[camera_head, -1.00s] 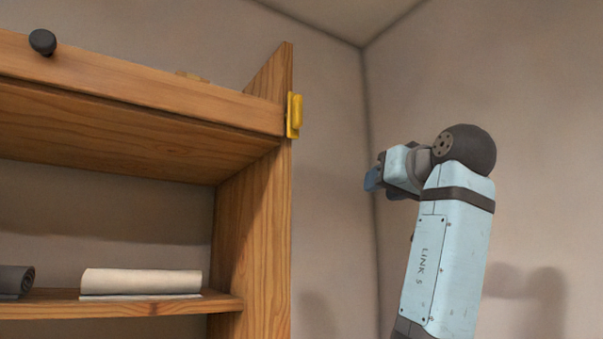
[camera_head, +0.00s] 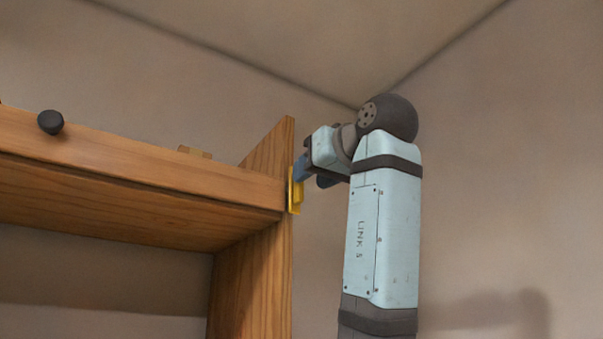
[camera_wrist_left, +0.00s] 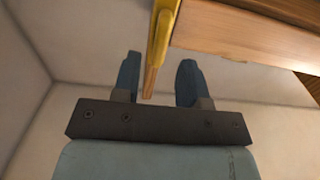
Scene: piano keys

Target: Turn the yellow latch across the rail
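The yellow latch (camera_head: 295,196) sits on the right side post of the wooden shelf, at the right end of the wooden rail (camera_head: 150,165). It looks upright, and my gripper hides its upper part. My left gripper (camera_head: 300,170) is at the latch from the right. In the left wrist view, the two blue fingers (camera_wrist_left: 158,72) are spread apart. The yellow latch (camera_wrist_left: 163,32) reaches down between their tips, with gaps on both sides. I cannot tell whether a finger touches it. My right gripper is not in view.
A dark round knob (camera_head: 50,122) sticks out of the rail at the left. A small wooden piece (camera_head: 194,152) shows above the rail. The shelf's side post (camera_head: 250,280) stands beside my arm. A bare wall (camera_head: 480,200) lies to the right.

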